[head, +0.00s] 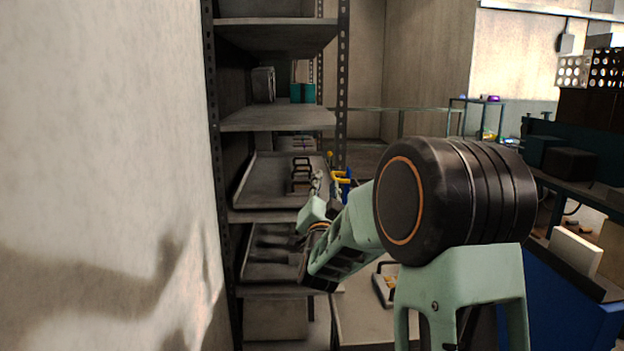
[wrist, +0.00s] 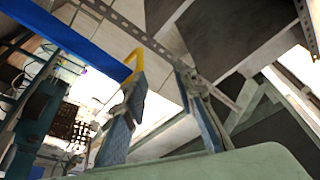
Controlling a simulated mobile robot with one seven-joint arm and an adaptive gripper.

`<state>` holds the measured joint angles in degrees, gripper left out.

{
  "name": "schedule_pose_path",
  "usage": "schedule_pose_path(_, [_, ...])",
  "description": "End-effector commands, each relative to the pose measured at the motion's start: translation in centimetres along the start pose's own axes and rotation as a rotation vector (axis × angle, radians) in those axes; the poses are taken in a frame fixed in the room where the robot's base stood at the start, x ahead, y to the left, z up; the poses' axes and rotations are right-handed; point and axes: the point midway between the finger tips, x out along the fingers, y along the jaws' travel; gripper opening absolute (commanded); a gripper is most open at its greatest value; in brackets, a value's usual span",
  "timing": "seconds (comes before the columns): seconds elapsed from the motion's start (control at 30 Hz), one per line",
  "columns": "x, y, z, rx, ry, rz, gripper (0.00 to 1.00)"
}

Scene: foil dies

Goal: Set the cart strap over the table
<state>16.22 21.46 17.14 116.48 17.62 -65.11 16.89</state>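A blue and yellow item (head: 342,186) shows beside the shelf rack in the head view, partly hidden by my arm. In the wrist view a long blue bar or band (wrist: 62,38) with a yellow hook-like end (wrist: 137,60) crosses the upper left. I cannot tell for sure whether this is the cart strap. My gripper (head: 317,183) is in front of a middle shelf. In the wrist view my gripper (wrist: 162,90) has its two blue-padded fingers apart with nothing between them. The yellow end appears close to the left fingertip; contact is unclear. Which surface is the task's table is unclear.
A metal shelf rack (head: 278,120) stands by the left wall, with trays and a dark framed item (head: 301,178). A pale low surface (head: 355,318) lies below my arm. A small table (head: 476,101) stands far back. A cluttered bench (head: 575,183) and blue cabinet (head: 565,315) fill the right.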

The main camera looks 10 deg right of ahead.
Motion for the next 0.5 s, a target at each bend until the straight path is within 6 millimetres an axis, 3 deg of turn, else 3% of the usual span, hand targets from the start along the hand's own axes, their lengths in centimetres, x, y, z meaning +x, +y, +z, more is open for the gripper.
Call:
schedule_pose_path(0.1, [-1.2, 2.4, 1.2, 0.035, 0.059, 0.038, 0.26])
schedule_pose_path(0.3, [-2.3, 3.9, 1.5, 0.060, 0.114, 0.069, 0.26])
schedule_pose_path(0.5, [-0.7, 4.0, 1.2, 0.062, 0.122, 0.070, 0.26])
